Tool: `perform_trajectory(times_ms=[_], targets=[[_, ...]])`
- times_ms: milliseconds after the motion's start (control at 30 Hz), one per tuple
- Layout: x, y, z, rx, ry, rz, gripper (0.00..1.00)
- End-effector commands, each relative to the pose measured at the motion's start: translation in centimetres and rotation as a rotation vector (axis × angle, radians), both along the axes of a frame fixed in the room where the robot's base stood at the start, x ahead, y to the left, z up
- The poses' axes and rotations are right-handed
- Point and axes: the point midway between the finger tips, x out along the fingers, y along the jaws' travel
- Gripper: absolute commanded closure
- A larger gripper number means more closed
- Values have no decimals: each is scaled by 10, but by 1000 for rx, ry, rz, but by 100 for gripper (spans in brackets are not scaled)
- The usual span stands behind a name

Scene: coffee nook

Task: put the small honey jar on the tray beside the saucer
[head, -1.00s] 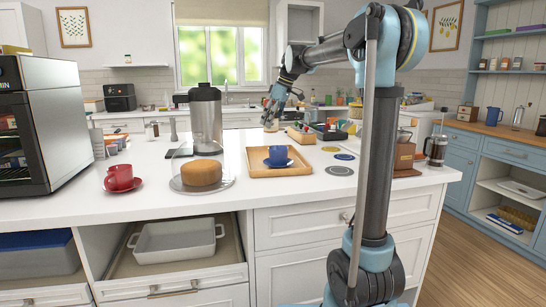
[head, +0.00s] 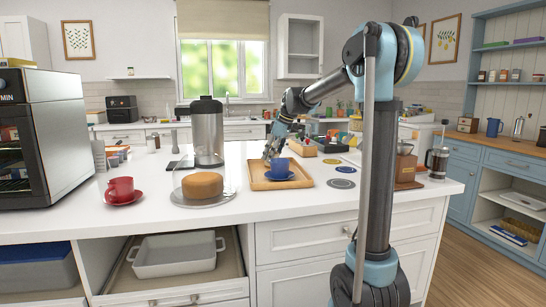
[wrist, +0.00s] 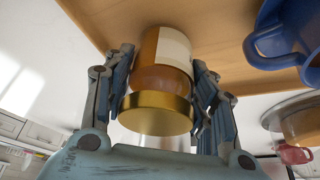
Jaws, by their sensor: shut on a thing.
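My gripper (head: 272,155) is at the back left of the wooden tray (head: 296,184), to the left of and behind the blue cup (head: 281,167). In the wrist view, my gripper (wrist: 163,105) is shut on the honey jar (wrist: 160,78), an amber jar with a pale label and a gold lid. The lid is toward the palm and the base toward the tray (wrist: 120,18). I cannot tell whether the base touches the tray. The blue cup stands on a blue saucer (head: 278,178) on the tray, beside the jar and apart from it.
A cake under a glass cover (head: 202,186) and a red cup (head: 121,188) stand left of the tray. A steel urn (head: 208,130) stands behind. Round coasters (head: 341,184) lie to the right, with a wooden coffee grinder (head: 405,170) beyond. The counter's front strip is clear.

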Motion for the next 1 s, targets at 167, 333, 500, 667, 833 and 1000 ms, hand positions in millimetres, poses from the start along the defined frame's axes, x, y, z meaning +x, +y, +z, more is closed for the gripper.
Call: perform_trajectory(times_ms=[167,333,500,667,833,1000], targets=[[0,0,-1,0,0,0,44],[0,0,-1,0,0,0,28],[0,0,-1,0,0,-1,28],[0,-2,3,0,0,-1,28],[-3,-10,21,0,0,-2,28],[-8,-22,52,0,1,-4,28]])
